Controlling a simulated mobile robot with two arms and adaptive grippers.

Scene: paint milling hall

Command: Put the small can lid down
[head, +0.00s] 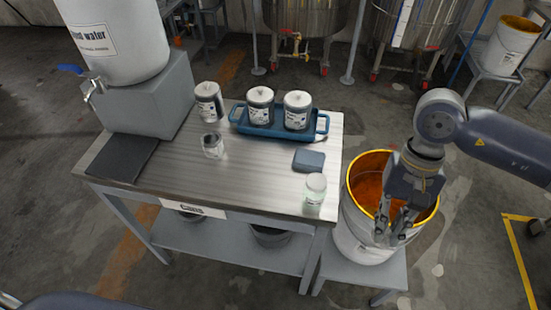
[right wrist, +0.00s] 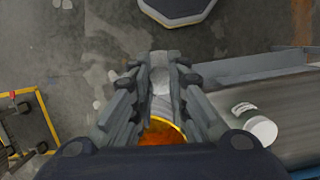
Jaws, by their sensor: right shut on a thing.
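My right gripper (head: 393,232) points down over the front of the white bucket with the yellow rim (head: 429,212). Its fingers are closed together on something. In the right wrist view, a small pale grey piece, which I take for the small can lid (right wrist: 160,80), shows between the fingertips (right wrist: 161,72). The fingers hide most of it, and I cannot make it out in the head view. Orange-brown paint shows inside the bucket. My left gripper is out of view.
A steel table (head: 255,174) stands left of the bucket. A pale jar (head: 315,188) is at its near right corner, beside a blue-grey block (head: 309,160). A blue tray (head: 277,131) holds two lidded cans. Bare table lies in the middle and front.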

